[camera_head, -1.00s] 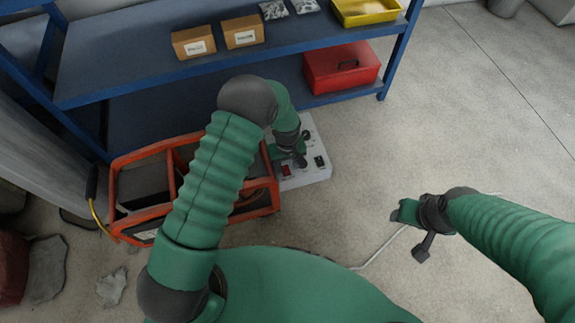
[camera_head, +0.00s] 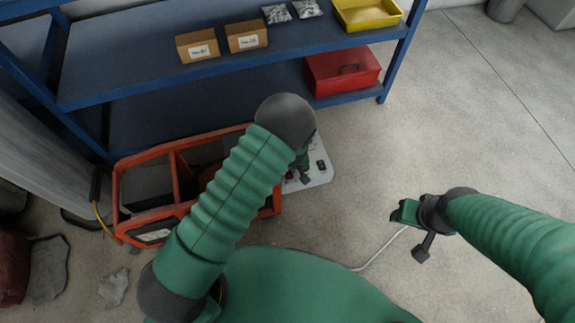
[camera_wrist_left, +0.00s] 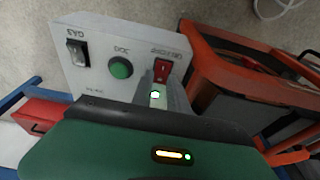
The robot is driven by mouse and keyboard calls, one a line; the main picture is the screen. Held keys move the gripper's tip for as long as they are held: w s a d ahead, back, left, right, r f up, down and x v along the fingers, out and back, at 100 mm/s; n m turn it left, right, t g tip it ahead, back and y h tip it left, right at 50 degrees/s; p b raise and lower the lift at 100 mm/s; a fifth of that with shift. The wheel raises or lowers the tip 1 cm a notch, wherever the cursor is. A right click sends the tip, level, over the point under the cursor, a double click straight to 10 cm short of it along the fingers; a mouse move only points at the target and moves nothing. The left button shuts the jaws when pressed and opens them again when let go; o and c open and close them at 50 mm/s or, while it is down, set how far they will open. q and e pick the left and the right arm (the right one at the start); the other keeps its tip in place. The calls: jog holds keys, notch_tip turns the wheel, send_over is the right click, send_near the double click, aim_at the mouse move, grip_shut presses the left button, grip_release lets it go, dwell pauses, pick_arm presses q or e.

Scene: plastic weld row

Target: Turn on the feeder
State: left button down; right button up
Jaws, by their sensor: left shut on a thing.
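The pale grey control box (camera_head: 318,176) stands on the floor beside the orange frame. In the left wrist view the box (camera_wrist_left: 97,38) shows a black rocker switch (camera_wrist_left: 77,53), a round green button (camera_wrist_left: 120,68) and a red switch (camera_wrist_left: 162,70). Its labels appear upside down. My left gripper (camera_wrist_left: 160,95) is shut at the red switch, its narrow jaws right against it. In the head view my left gripper (camera_head: 301,172) is over the box, partly hidden by my arm. My right gripper (camera_head: 408,213) hangs over bare floor, away from the box; its jaw gap is unclear.
An orange-framed carrier (camera_head: 150,230) stands left of the box. A blue shelf (camera_head: 150,75) behind holds two cardboard boxes (camera_head: 222,40), a yellow tray (camera_head: 367,14) and a red case (camera_head: 342,72). A pale cable (camera_head: 382,248) lies on the floor. Floor to the right is clear.

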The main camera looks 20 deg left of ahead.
pick_arm(q)
jog(key=shift+s+d+f, duration=0.1)
jog(key=shift+s+d, duration=0.15)
jog(key=shift+s, duration=0.05)
jog(key=c, duration=1.7)
grip_release()
jog(key=o, duration=0.4)
jog(key=shift+w, duration=0.1)
jog(key=shift+r, duration=0.2)
jog(key=p+v, duration=1.5)
jog(key=v, duration=0.1)
jog(key=shift+d+r, duration=0.2)
jog(key=shift+d, duration=0.05)
